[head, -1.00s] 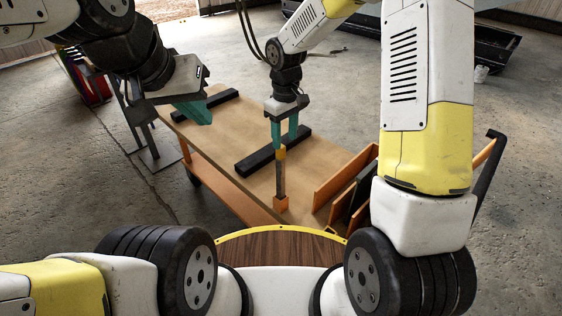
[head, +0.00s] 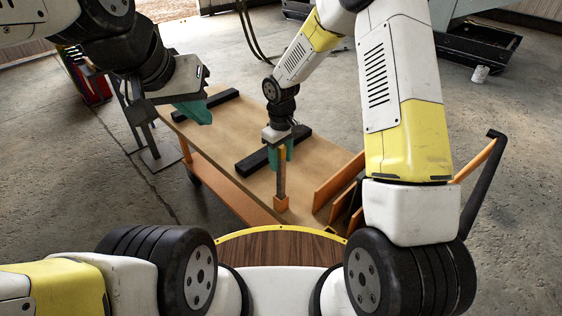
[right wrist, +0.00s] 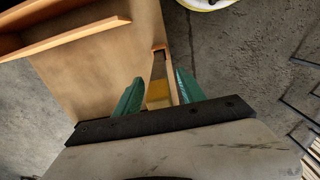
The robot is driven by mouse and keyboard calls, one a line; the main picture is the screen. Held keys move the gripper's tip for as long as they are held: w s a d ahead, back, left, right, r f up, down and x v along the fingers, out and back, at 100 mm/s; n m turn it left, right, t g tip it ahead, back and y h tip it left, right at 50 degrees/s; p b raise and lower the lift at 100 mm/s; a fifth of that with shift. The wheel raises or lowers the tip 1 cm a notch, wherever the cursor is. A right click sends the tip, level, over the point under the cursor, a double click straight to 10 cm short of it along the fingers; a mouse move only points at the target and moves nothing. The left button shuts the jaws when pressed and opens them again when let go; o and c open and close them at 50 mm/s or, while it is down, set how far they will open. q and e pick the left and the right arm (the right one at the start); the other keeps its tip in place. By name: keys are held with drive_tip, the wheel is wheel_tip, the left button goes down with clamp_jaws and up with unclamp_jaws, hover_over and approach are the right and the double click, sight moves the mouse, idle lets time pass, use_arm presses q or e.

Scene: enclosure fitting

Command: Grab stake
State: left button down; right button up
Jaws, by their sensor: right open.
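The stake (head: 281,178) stands upright in an orange socket (head: 281,203) near the front edge of the cart's wooden top. It has a yellow upper part and a darker lower shaft. My right gripper (head: 281,156) is open, with its teal fingers around the top of the stake. In the right wrist view, the stake (right wrist: 158,88) lies between the two spread teal fingers, with a visible gap on the left side. My left gripper (head: 195,110) hangs over the left edge of the cart, away from the stake, its fingers seen side-on and their opening unclear.
Orange upright panels (head: 338,182) stand to the right of the stake. The wood between bars and stake is bare.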

clamp_jaws()
idle(1.3)
